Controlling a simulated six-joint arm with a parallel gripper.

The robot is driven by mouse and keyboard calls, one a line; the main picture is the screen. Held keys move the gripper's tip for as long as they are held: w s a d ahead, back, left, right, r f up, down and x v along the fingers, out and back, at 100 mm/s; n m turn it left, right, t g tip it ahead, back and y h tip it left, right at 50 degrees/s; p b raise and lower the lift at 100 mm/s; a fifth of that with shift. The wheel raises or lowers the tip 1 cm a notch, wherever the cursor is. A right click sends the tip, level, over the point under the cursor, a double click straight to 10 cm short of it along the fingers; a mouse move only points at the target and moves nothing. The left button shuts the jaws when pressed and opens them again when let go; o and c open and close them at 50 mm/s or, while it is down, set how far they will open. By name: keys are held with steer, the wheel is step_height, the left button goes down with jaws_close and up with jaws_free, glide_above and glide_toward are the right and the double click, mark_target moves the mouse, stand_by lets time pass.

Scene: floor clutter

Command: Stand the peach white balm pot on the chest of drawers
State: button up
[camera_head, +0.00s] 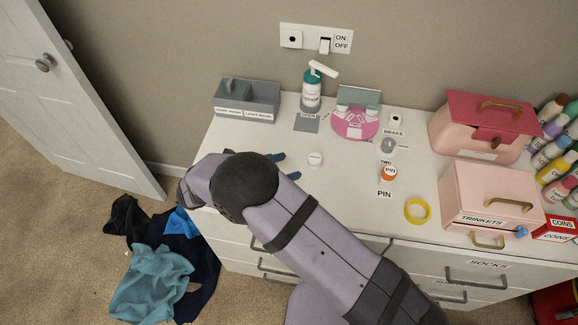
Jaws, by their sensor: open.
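A small pale round pot (316,159), which looks like the balm pot, stands on the white top of the chest of drawers (345,210). It looks upright, with lettering too small to read. My gripper (286,166) is just left of the pot, with its dark blue fingertips apart and nothing visible between them. A gap of white surface shows between the fingertips and the pot. My arm and wrist hide the front left part of the chest top and much of the drawer fronts.
An orange-and-white container (389,174), a yellow ring (417,211) and a pump bottle (312,90) stand right of and behind the pot. A pink tray (356,124), grey box (247,101) and pink boxes (492,195) line the back and right. Clothes (152,285) lie on the floor.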

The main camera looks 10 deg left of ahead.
steer(key=d+m+g, duration=0.2)
steer(key=d, duration=0.1)
steer(key=d+r+m+g, duration=0.1)
steer(key=d+m, duration=0.1)
steer(key=d, duration=0.2)
steer(key=d+r+m+g, duration=0.1)
steer(key=d+m+g, duration=0.1)
steer(key=d, duration=0.2)
steer(key=shift+s+d+g, duration=0.1)
steer(key=shift+s+g, duration=0.2)
steer(key=s+d+r+m+g+y, duration=0.1)
steer(key=s+d+m+g+y, duration=0.1)
steer(key=s+d+m+y, duration=0.2)
steer(key=s+d+r+m+g+y, duration=0.2)
steer(key=s+d+m+y, duration=0.3)
steer(key=s+d+m, duration=0.5)
steer(key=m, duration=0.7)
steer(key=shift+s+d+r+y, duration=0.3)
steer(key=shift+r, duration=0.15)
